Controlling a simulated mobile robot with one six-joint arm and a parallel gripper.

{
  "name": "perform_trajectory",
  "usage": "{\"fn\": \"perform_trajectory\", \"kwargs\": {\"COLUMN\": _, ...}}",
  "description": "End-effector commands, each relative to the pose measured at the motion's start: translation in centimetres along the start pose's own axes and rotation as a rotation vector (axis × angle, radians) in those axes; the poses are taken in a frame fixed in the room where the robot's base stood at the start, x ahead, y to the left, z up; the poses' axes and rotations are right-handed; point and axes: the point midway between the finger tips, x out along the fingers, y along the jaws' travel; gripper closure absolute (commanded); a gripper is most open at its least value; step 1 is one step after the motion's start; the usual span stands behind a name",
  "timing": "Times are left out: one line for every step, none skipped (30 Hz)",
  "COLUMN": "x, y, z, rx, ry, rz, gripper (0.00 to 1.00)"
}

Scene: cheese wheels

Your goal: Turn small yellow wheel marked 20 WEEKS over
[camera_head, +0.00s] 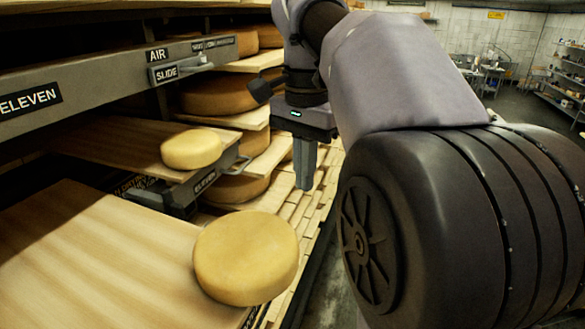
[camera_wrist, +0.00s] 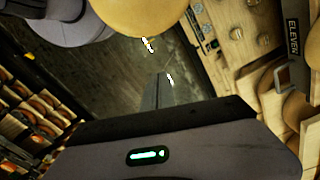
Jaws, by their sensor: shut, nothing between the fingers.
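Two yellow cheese wheels show in the head view. One wheel (camera_head: 191,149) looks smaller and lies flat on the farther pulled-out board. The other wheel (camera_head: 246,258) looks bigger and lies flat at the right edge of the nearer board. I can read no 20 WEEKS mark on either. My gripper (camera_head: 305,184) points down, shut and empty, right of both boards and apart from both wheels. In the wrist view its fingers (camera_wrist: 158,90) are together, and part of a yellow wheel (camera_wrist: 140,15) shows at the top edge; I cannot tell which wheel.
The nearer board (camera_head: 90,260) and the farther board (camera_head: 120,145) stick out from the rack on the left. Larger brown wheels (camera_head: 215,95) sit on shelves behind. A metal beam labelled ELEVEN (camera_head: 100,75) runs above the boards. Open floor shows at the right.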

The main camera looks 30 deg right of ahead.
Motion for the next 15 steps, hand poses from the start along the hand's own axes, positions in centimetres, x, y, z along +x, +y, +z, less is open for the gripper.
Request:
{"fn": "perform_trajectory", "kwargs": {"x": 1.6, "y": 0.1, "z": 0.0, "rx": -0.001, "ry": -0.001, "rz": 0.002, "gripper": 1.0}}
{"fn": "perform_trajectory", "kwargs": {"x": 2.2, "y": 0.0, "z": 0.0, "rx": -0.001, "ry": -0.001, "rz": 0.001, "gripper": 1.0}}
{"fn": "perform_trajectory", "kwargs": {"x": 3.1, "y": 0.0, "z": 0.0, "rx": -0.001, "ry": -0.001, "rz": 0.002, "gripper": 1.0}}
{"fn": "perform_trajectory", "kwargs": {"x": 3.7, "y": 0.0, "z": 0.1, "rx": -0.001, "ry": -0.002, "rz": 0.001, "gripper": 1.0}}
{"fn": "perform_trajectory", "kwargs": {"x": 4.3, "y": 0.0, "z": 0.0, "rx": -0.002, "ry": -0.001, "rz": 0.002, "gripper": 1.0}}
{"fn": "perform_trajectory", "kwargs": {"x": 5.1, "y": 0.0, "z": 0.0, "rx": -0.001, "ry": -0.001, "rz": 0.001, "gripper": 1.0}}
{"fn": "perform_trajectory", "kwargs": {"x": 5.7, "y": 0.0, "z": 0.1, "rx": -0.001, "ry": -0.001, "rz": 0.0, "gripper": 1.0}}
{"fn": "perform_trajectory", "kwargs": {"x": 5.2, "y": 0.0, "z": 0.8, "rx": -0.004, "ry": 0.001, "rz": -0.002, "gripper": 1.0}}
{"fn": "perform_trajectory", "kwargs": {"x": 5.0, "y": 0.0, "z": 1.5, "rx": -0.004, "ry": 0.001, "rz": -0.002, "gripper": 1.0}}
{"fn": "perform_trajectory", "kwargs": {"x": 5.0, "y": 0.0, "z": 2.0, "rx": -0.004, "ry": 0.002, "rz": -0.002, "gripper": 1.0}}
{"fn": "perform_trajectory", "kwargs": {"x": 5.0, "y": 0.0, "z": 2.4, "rx": -0.003, "ry": 0.001, "rz": -0.002, "gripper": 1.0}}
{"fn": "perform_trajectory", "kwargs": {"x": 5.0, "y": 0.0, "z": 2.9, "rx": -0.003, "ry": 0.001, "rz": -0.002, "gripper": 1.0}}
{"fn": "perform_trajectory", "kwargs": {"x": 5.0, "y": 0.0, "z": 3.2, "rx": -0.003, "ry": 0.001, "rz": -0.002, "gripper": 1.0}}
{"fn": "perform_trajectory", "kwargs": {"x": 5.0, "y": 0.0, "z": 3.5, "rx": -0.002, "ry": 0.0, "rz": -0.002, "gripper": 1.0}}
{"fn": "perform_trajectory", "kwargs": {"x": 5.0, "y": 0.0, "z": 3.7, "rx": -0.001, "ry": 0.0, "rz": -0.002, "gripper": 1.0}}
